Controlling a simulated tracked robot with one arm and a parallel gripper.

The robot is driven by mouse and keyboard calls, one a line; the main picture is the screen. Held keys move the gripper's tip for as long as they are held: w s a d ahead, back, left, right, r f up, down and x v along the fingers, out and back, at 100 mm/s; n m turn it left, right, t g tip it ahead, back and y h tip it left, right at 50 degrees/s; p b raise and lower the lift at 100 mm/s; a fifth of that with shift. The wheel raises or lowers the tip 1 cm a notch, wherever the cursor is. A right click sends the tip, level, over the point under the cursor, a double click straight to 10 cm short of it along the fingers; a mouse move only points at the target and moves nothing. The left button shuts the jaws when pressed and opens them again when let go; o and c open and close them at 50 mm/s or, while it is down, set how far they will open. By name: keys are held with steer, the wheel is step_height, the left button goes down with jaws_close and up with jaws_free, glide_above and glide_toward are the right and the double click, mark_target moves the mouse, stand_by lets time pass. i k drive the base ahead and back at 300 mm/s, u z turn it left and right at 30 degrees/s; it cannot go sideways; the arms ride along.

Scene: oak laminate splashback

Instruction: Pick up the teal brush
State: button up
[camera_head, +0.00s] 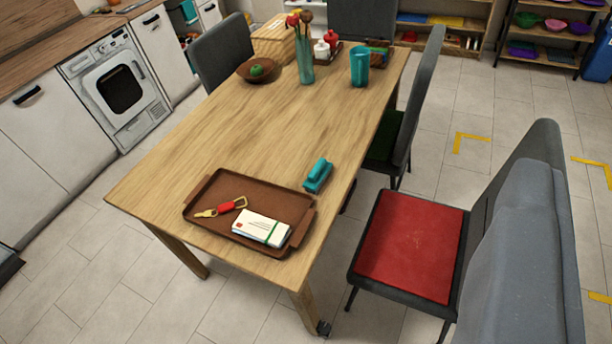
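The teal brush (318,176) lies on the wooden table (235,130), near its right edge. It has a teal handle on top and a darker underside. It sits just beyond the upper right corner of a brown tray (205,192), beside it. Nothing covers it. My gripper does not show in this view.
The tray holds a key with a red tag (228,205) and white envelopes (261,229). A teal cup (360,66), a glass vase (305,68) and a bowl (258,70) stand farther back. A red-seated chair (411,246) stands at right. The table's middle is clear.

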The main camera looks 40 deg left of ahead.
mark_target(319, 175)
steer(key=u, duration=0.1)
steer(key=i, duration=1)
steer(key=z, duration=0.1)
